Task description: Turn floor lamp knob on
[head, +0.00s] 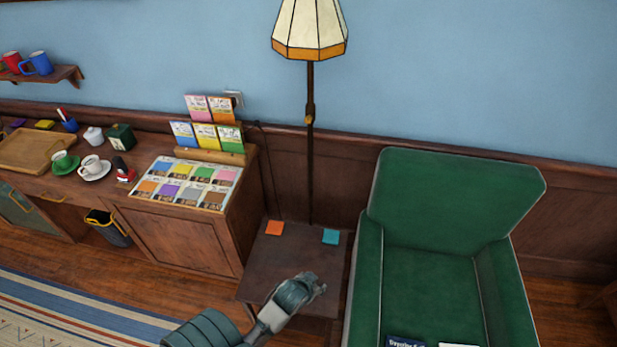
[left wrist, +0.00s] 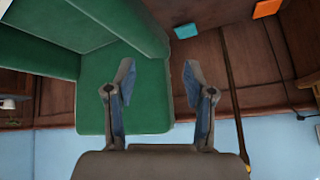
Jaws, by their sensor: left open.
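The floor lamp (head: 310,160) stands against the wall, with a cream panelled shade (head: 310,28) edged in orange and a thin dark pole. A small brass-coloured fitting (head: 310,113), which looks like the knob, sits on the pole below the shade. My left gripper (head: 318,284) is low in front of the lamp, over the side table, apart from the pole and well below the fitting. In the left wrist view, the left gripper (left wrist: 158,70) is open and empty, and the pole (left wrist: 232,95) runs to the right of its fingers. My right gripper is not in view.
A green armchair (head: 440,200) stands right of the lamp. The side table (head: 290,250) holds an orange square (head: 275,228) and a teal square (head: 331,237). A wooden cabinet (head: 180,240) with colour cards is at the left. The wall around the pole is clear.

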